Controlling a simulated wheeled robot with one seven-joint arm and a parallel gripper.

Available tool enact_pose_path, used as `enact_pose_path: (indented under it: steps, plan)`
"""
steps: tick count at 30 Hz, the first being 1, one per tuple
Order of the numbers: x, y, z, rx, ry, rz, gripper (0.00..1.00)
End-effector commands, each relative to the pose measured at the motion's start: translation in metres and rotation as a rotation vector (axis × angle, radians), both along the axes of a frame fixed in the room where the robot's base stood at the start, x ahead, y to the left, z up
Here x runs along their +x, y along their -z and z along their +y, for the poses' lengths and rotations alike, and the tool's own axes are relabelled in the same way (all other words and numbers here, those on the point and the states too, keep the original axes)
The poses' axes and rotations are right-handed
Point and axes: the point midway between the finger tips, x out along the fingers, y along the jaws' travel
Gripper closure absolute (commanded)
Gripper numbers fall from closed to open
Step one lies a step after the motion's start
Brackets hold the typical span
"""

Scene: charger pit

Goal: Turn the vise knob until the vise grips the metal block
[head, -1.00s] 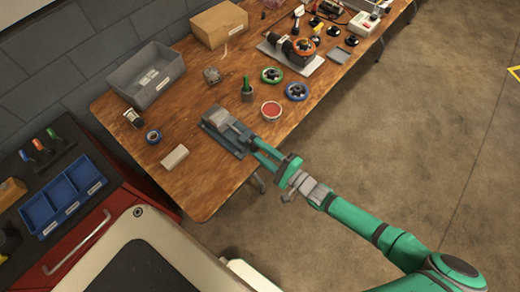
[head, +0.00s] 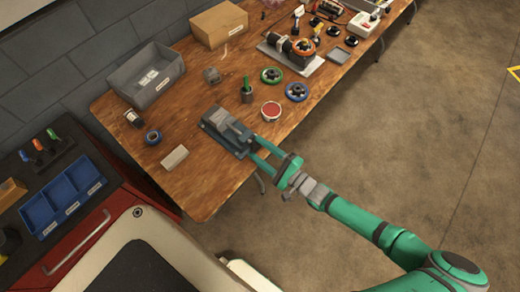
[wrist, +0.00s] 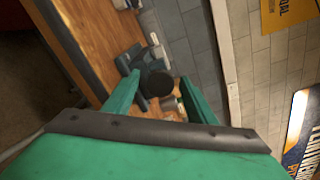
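The grey-blue vise (head: 220,130) sits at the front edge of the wooden workbench. A paler grey piece shows at its jaws, but I cannot tell block from jaw there. In the wrist view the vise (wrist: 130,60) lies ahead, with its round dark knob (wrist: 158,84) facing me. My gripper (head: 257,149) reaches in from the lower right at the vise's near end. In the wrist view my gripper (wrist: 160,82) is open, one finger on each side of the knob. I cannot tell whether either finger touches it.
On the workbench (head: 205,190), a pale block (head: 174,157), a red-topped tin (head: 271,110) and a grey cup with a green item (head: 247,93) stand near the vise. A grey bin (head: 147,76) is at the back left. Bare floor lies to the right.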

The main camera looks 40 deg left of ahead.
Motion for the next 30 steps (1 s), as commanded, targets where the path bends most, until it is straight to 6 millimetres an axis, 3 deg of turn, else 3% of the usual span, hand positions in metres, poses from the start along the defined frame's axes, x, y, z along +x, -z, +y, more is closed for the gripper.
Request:
enact_pose_path:
  steps: [10, 24, 30]
  plan:
    - [0.001, -0.001, -0.008, 0.001, 0.002, -0.001, 0.49]
    - [-0.006, 0.0, -0.088, -0.002, 0.003, -0.001, 0.49]
    - [-0.008, 0.0, -0.105, -0.001, 0.001, -0.001, 0.49]
